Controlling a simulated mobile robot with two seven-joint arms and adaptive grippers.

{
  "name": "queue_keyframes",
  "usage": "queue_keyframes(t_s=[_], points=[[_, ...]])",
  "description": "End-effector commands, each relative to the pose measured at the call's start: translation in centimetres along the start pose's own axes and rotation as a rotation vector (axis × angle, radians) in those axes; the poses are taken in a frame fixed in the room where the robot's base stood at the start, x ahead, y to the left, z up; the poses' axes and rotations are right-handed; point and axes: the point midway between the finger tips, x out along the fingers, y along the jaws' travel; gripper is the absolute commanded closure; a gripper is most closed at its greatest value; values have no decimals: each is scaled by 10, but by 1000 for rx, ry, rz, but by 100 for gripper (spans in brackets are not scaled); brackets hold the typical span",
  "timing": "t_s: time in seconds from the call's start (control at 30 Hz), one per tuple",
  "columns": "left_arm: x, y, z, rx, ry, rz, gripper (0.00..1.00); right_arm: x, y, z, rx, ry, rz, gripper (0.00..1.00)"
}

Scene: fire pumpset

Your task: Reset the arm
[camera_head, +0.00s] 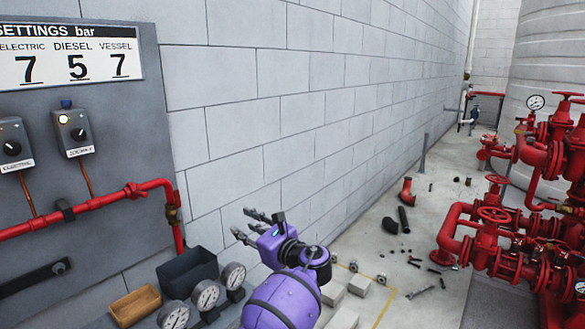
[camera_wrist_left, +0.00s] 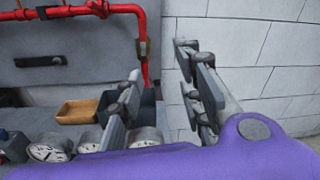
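My left arm is purple and comes in at the bottom middle of the head view. Its gripper (camera_head: 250,228) points left toward the grey block wall, above and to the right of the dark bin. In the left wrist view the two fingers of the left gripper (camera_wrist_left: 165,95) stand apart with nothing between them, so it is open and empty. The dark bin and the wall show behind the fingers. My right gripper is in neither view.
A grey panel (camera_head: 120,150) with dials and a red pipe (camera_head: 90,204) stands at left. Below are a dark bin (camera_head: 187,268), a wooden tray (camera_head: 135,305) and round gauges (camera_head: 205,295). Red pumps and valves (camera_head: 495,235) fill the right. Loose parts lie on the floor.

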Motion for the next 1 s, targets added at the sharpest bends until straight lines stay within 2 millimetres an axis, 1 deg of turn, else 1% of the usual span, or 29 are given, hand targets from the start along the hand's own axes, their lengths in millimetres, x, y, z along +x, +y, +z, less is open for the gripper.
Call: queue_keyframes(t_s=[0.03, 0.1, 0.17, 0.2, 0.27, 0.33, 0.47, 0.5, 0.57, 0.6, 0.67, 0.7, 0.77, 0.8, 0.87, 0.9, 0.97, 1.0], points=[[-2, -13, 1, -103, 36, -43, 66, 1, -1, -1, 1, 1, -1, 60], [-8, -32, 0, -262, 102, -105, 66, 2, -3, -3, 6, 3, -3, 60], [-14, -43, -6, -392, 171, -149, 66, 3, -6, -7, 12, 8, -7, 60], [-18, -46, -15, -476, 224, -171, 66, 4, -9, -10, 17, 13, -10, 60], [-25, -48, -31, -604, 311, -196, 66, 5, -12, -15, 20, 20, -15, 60], [-36, -45, -53, -760, 423, -210, 66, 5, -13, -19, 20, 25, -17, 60], [-57, -27, -95, -1020, 622, -189, 66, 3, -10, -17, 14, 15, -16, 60], [-65, -17, -109, -1100, 683, -171, 66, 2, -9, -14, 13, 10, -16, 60], [-77, 0, -128, -1225, 776, -133, 66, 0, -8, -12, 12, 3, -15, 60], [-86, 14, -140, -1312, 837, -100, 66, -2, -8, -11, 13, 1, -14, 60], [-101, 38, -157, -1444, 926, -39, 66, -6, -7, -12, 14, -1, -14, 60], [-112, 56, -167, -1529, 980, 7, 66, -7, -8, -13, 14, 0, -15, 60], [-127, 83, -180, -1652, 1050, 82, 66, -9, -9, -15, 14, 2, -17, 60], [-137, 102, -186, -1730, 1089, 134, 66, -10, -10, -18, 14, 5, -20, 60], [-151, 133, -194, -1840, 1137, 215, 66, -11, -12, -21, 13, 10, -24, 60], [-160, 154, -198, -1908, 1160, 270, 66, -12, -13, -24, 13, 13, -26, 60], [-175, 186, -204, -2003, 1186, 356, 66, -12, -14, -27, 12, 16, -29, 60], [-184, 208, -206, -2062, 1196, 411, 66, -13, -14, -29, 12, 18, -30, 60]])
